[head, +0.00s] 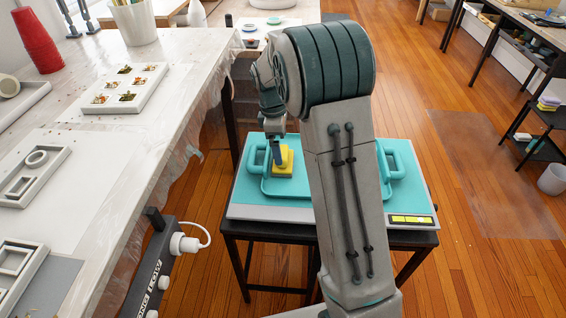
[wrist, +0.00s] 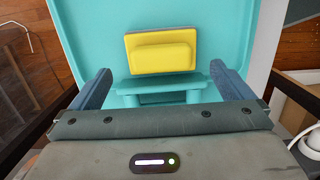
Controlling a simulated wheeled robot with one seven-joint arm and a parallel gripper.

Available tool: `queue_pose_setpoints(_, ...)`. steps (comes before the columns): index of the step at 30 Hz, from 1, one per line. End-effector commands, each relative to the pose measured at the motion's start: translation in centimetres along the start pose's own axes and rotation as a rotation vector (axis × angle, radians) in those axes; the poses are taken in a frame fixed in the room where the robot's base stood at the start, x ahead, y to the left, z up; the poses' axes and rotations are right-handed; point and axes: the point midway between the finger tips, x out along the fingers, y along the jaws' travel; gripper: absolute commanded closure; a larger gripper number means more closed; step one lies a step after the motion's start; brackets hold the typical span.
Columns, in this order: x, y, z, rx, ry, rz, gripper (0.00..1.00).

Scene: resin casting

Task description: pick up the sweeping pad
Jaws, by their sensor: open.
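The sweeping pad (head: 285,170) is a yellow block in the teal tray (head: 268,187), near the tray's left handle in the head view. In the wrist view the pad (wrist: 160,52) shows a raised yellow grip on a wider base with a grey edge. My gripper (head: 277,155) is over the left part of the tray, close to the pad; its exact height is hard to judge. In the wrist view my open gripper (wrist: 160,86) has its fingers wide apart, with a teal tray handle (wrist: 165,88) showing between them and the pad beyond it. Nothing is held.
The tray rests on a teal-topped device (head: 240,208) with a lit display, on a black stand. My arm hides the tray's middle. A workbench (head: 130,150) with moulds (head: 125,88) stands close on the left. A dark power strip (head: 150,270) is at its edge. Open wooden floor lies right.

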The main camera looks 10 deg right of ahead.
Motion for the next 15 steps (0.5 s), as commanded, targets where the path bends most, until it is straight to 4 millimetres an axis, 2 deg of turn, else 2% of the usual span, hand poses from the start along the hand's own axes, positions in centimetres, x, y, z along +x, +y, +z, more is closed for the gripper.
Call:
queue_pose_setpoints(5,1.3,-0.1,0.1,0.001,-0.001,-0.001,0.00)
queue_pose_setpoints(15,5.8,-0.2,0.4,0.002,-0.001,-0.001,0.00)
